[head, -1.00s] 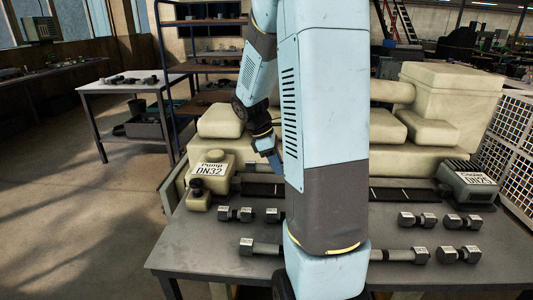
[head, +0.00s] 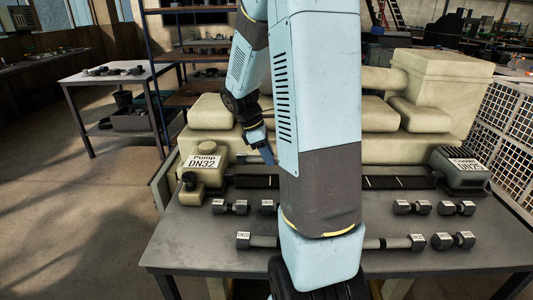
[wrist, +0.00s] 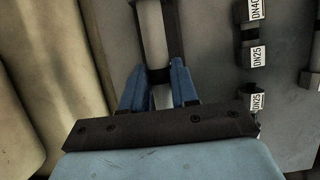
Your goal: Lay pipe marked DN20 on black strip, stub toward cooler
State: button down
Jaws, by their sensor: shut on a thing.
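In the wrist view my gripper (wrist: 157,92) has its blue fingers shut on a light grey pipe (wrist: 153,30). No label shows on it. In the head view my gripper (head: 267,155) is over the back of the bench, near the pump (head: 205,162) marked DN32. The black strip (head: 400,183) runs along the bench between the pump and the cooler (head: 462,170), whose plate seems to read DN25. My arm hides the strip's middle and most of the held pipe. I cannot tell whether the pipe touches the strip. A dark band (wrist: 160,76) crosses between the fingers.
Short labelled fittings (head: 230,207) lie in front of the strip, with more at right (head: 457,208). A long pipe (head: 388,243) lies along the front, partly behind my arm; its end labels are too small to read surely. The cream engine block (head: 440,85) stands behind.

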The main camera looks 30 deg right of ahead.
aim_at(272, 180)
jog(key=shift+f, duration=3.15)
jog(key=shift+f, duration=0.15)
jog(key=c, duration=0.8)
grip_release()
jog(key=v, duration=1.3)
jog(key=shift+a+r, duration=0.15)
jog(key=shift+r, duration=0.1)
jog(key=shift+a+r, duration=0.1)
jog(key=shift+r, duration=0.1)
jog(key=s+a+r+m+t+y, duration=0.1)
jog(key=s+a+r+m+t, duration=0.1)
jog(key=s, duration=0.4)
jog(key=s+a+r+m+t+y, duration=0.1)
jog(key=s+a+r+m+t, duration=0.2)
jog(key=s+a+r+m, duration=0.2)
jog(key=s+a+r+m+t+y, duration=0.1)
jog(key=s+a+r+m+t, duration=0.2)
jog(key=s, duration=0.6)
jog(key=shift+s+a+r+m+y, duration=0.1)
jog(key=shift+a+r+m+y, duration=0.1)
jog(key=shift+a+r+m, duration=0.25)
jog(key=shift+a+r+m+y, duration=0.2)
jog(key=shift+a+r, duration=0.1)
jog(key=shift+a, duration=0.3)
